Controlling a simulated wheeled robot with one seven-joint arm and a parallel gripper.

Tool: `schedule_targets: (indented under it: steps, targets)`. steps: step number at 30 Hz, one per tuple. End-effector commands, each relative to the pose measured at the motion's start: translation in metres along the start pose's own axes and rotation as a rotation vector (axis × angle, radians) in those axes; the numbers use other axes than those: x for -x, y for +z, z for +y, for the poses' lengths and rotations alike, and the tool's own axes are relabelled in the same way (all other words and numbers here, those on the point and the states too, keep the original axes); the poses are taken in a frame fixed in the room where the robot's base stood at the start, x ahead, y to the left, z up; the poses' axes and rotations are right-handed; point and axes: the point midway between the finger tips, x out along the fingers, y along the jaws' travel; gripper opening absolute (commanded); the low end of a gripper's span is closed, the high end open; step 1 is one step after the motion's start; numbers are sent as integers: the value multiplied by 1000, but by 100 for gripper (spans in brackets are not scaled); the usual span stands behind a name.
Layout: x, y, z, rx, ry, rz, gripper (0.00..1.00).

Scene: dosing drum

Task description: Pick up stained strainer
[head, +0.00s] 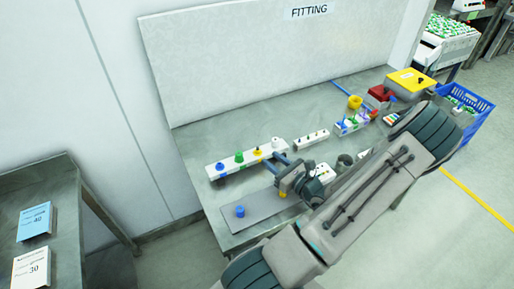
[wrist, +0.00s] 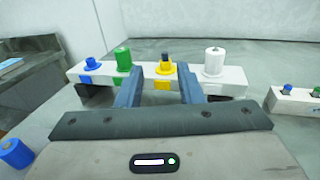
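A white rack (head: 230,172) holds a blue, a green, a yellow and a white fitting in a row. It also shows in the wrist view (wrist: 236,82). The yellow fitting (wrist: 165,68) has a dark blue top and stands between my fingers as seen from the wrist, beyond their tips. My gripper (wrist: 160,82) is open, with no object seen held; contact with the rack cannot be told. I cannot tell which piece is the stained strainer; no stain is clear. The blue fitting (wrist: 93,64), green fitting (wrist: 123,59) and white fitting (wrist: 214,61) stand upright.
A grey mat (head: 262,207) carries a blue piece (head: 240,211). A smaller white rack (head: 310,139), a yellow cup (head: 354,102), a red box (head: 379,94) and a blue crate (head: 481,107) lie to the right. The wall panel (head: 250,50) closes the bench's back.

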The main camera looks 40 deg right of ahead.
Motion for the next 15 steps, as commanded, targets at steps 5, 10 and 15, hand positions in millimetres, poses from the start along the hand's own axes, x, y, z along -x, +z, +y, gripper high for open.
schedule_targets:
  steps: [5, 10, 15]
  targets:
    - [-17, 0, 0, 0, 0, 0, 34]
    - [-30, 0, -2, -1, 1, -1, 34]
    - [-52, -3, -6, -3, 2, -1, 34]
